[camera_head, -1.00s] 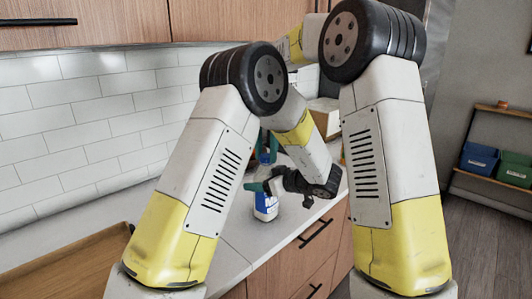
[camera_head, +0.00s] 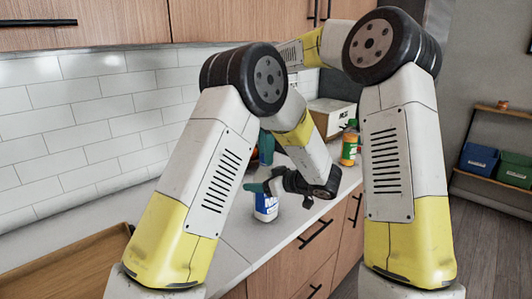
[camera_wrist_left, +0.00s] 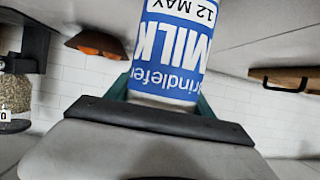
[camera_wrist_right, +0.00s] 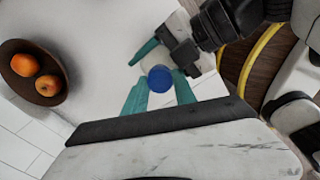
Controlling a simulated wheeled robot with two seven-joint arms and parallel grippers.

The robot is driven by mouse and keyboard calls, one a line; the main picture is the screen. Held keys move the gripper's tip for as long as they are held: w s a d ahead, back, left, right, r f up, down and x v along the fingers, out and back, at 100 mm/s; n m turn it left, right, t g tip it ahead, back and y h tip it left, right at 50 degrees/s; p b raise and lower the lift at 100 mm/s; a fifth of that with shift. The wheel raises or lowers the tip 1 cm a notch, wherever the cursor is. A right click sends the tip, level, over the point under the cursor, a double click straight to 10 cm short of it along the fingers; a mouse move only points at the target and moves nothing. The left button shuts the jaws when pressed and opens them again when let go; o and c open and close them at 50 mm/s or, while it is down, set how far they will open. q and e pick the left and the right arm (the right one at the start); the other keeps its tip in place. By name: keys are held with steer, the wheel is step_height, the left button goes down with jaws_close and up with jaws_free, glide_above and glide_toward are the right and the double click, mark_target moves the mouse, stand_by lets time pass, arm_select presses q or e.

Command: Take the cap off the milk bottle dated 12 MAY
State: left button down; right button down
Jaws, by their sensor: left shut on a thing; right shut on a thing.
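The milk bottle (camera_wrist_left: 172,50) has a blue label reading MILK and 12 MAY in the left wrist view. It also shows in the head view (camera_head: 266,207), standing upright at the counter. My left gripper (camera_head: 262,186) is shut around its upper part. My right gripper (camera_wrist_right: 160,82) is shut on a round blue cap (camera_wrist_right: 160,78). In the right wrist view the cap sits offset from the pale bottle top, between the left fingers behind it. In the head view my right gripper (camera_head: 266,150) is above the left one, and the cap appears raised. The exact gap is hidden.
A wooden tray (camera_head: 75,262) lies at the near left. The counter (camera_head: 222,238) is clear in front of the bottle.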

steer(key=n, duration=0.4)
steer(key=shift+n, duration=0.4)
steer(key=shift+r, duration=0.15)
steer(key=shift+r, duration=1)
steer(key=shift+r, duration=2)
arm_select(q)
steer(key=shift+c, duration=1.4)
jaws_free()
steer(key=shift+s+d, duration=0.1)
